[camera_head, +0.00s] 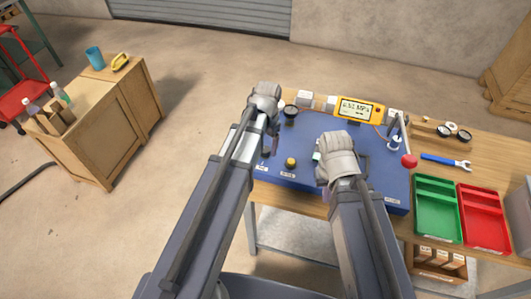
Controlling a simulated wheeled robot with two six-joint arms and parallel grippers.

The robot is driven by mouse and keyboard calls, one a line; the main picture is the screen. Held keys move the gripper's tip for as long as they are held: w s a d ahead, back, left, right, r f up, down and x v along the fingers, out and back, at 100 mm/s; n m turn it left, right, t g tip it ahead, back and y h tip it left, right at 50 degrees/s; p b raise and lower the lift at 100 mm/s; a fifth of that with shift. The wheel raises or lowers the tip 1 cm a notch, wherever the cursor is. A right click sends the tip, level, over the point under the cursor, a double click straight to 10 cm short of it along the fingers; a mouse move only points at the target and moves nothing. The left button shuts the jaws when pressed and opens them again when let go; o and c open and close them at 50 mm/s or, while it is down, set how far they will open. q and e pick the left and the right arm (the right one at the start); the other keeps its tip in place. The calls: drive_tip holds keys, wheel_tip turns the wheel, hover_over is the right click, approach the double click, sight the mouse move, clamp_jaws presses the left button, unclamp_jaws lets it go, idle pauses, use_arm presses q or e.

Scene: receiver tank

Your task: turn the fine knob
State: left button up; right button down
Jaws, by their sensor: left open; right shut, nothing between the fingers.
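A blue panel (300,180) lies on the wooden bench with small white labels along its front edge, too small to read. A yellow knob (290,162) with a dark base stands on it between my two grippers; I cannot tell from its label whether it is the fine knob. My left gripper (272,142) is open over the panel's left part, left of the yellow knob, and its fingers are partly hidden by my arm. My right gripper (319,162) is shut and empty, right of the yellow knob. Both arms hide parts of the panel.
A yellow meter with a lit display (357,108) stands at the panel's back. A red-ended lever (409,161) is at its right. Further right are a blue wrench (446,162), a green tray (437,233) and a red tray (485,240). A wooden cabinet (115,125) stands left, apart.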

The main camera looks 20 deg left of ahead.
use_arm(q)
drive_tip(key=shift+f+b, duration=0.55)
drive_tip(key=shift+f, duration=0.4)
drive_tip(key=shift+r, duration=0.1)
drive_tip(key=shift+c, duration=0.2)
clamp_jaws()
